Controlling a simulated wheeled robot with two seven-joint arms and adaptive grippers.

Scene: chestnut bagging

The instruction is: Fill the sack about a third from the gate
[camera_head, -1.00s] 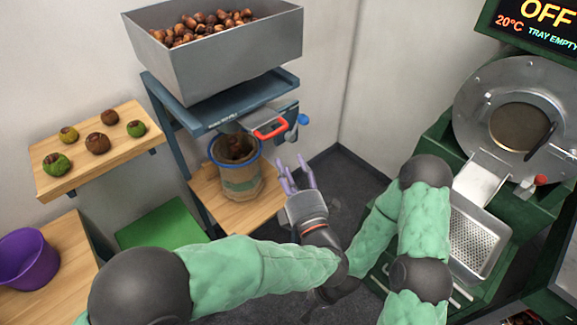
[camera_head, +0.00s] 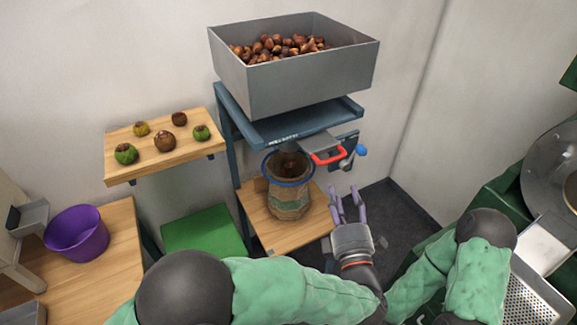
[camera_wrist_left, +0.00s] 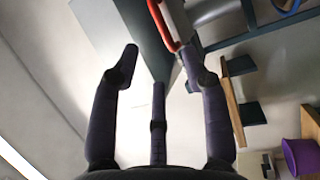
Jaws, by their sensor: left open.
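The sack (camera_head: 289,205) stands upright on a low wooden shelf, its mouth at a blue ring (camera_head: 268,176) under the hopper (camera_head: 300,85). Something brown shows in the mouth; the fill level is unclear. The gate (camera_head: 318,143) has a red handle (camera_head: 328,158), which also shows in the left wrist view (camera_wrist_left: 160,25). Many chestnuts (camera_head: 275,47) lie in the hopper. My left gripper (camera_head: 348,193) is open and empty, right of the sack and below the red handle, apart from both. In the left wrist view its fingers (camera_wrist_left: 160,75) are spread. My right gripper is out of sight.
A blue knob (camera_head: 361,150) sits right of the gate. A wall shelf (camera_head: 165,155) with several fruits, a purple tub (camera_head: 77,232) and a green panel (camera_head: 203,232) are at left. A green machine (camera_head: 545,190) stands at right. Dark floor is open beside the stand.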

